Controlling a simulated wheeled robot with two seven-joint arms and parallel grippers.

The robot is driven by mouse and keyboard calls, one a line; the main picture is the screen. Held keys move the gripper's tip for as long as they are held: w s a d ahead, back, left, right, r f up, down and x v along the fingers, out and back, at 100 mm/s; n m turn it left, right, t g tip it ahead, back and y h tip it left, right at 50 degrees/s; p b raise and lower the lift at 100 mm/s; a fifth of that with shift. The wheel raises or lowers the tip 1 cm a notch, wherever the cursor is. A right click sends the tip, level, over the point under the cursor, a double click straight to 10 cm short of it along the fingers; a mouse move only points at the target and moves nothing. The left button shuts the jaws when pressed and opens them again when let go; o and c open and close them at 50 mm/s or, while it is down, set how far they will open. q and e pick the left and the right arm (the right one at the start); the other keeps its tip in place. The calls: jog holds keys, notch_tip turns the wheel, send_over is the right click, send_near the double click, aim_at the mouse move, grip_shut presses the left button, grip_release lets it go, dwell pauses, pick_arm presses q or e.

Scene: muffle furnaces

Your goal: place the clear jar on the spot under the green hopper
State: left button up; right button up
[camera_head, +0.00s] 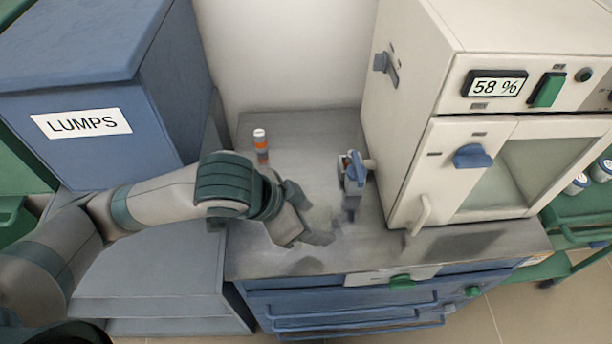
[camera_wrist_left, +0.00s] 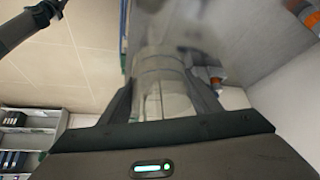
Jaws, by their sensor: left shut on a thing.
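My left gripper (camera_head: 318,226) is over the steel bench top, left of the white furnace. In the left wrist view the gripper (camera_wrist_left: 160,100) is shut on a clear jar (camera_wrist_left: 165,82), with a dark finger on each side of it. In the head view the see-through jar is too faint to outline surely. No green hopper can be made out for certain; a green body (camera_head: 20,165) shows partly at the left edge, behind the blue hopper. The spot under it is not visible. A dark arm end (camera_wrist_left: 45,12) shows in the wrist view, its jaws unclear.
A blue hopper labelled LUMPS (camera_head: 110,110) stands left, above a grey-blue stand (camera_head: 150,285). An orange-and-white vial (camera_head: 260,146) stands at the bench's back. A blue-handled fitting (camera_head: 354,175) stands beside the white furnace (camera_head: 410,110). Blue drawers (camera_head: 350,305) lie below the bench.

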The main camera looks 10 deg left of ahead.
pick_arm(q)
jog(key=shift+d, duration=0.2)
jog(key=shift+a, duration=0.1)
jog(key=shift+w+a+f+b, duration=0.2)
jog(key=shift+w+f+b, duration=0.1)
jog(key=shift+f, duration=0.05)
jog(key=w+a+f, duration=0.2)
jog(key=w, duration=0.1)
jog(key=w+a+f, duration=0.2)
jog(key=w, duration=0.1)
jog(key=w+a+f, duration=0.1)
jog(key=w+f, duration=0.1)
jog(key=w, duration=0.1)
jog(key=shift+w+a+f+p, duration=0.15)
jog(key=shift+a+p, duration=0.25)
jog(key=shift+f+p, duration=0.5)
jog(key=shift+f, duration=1.5)
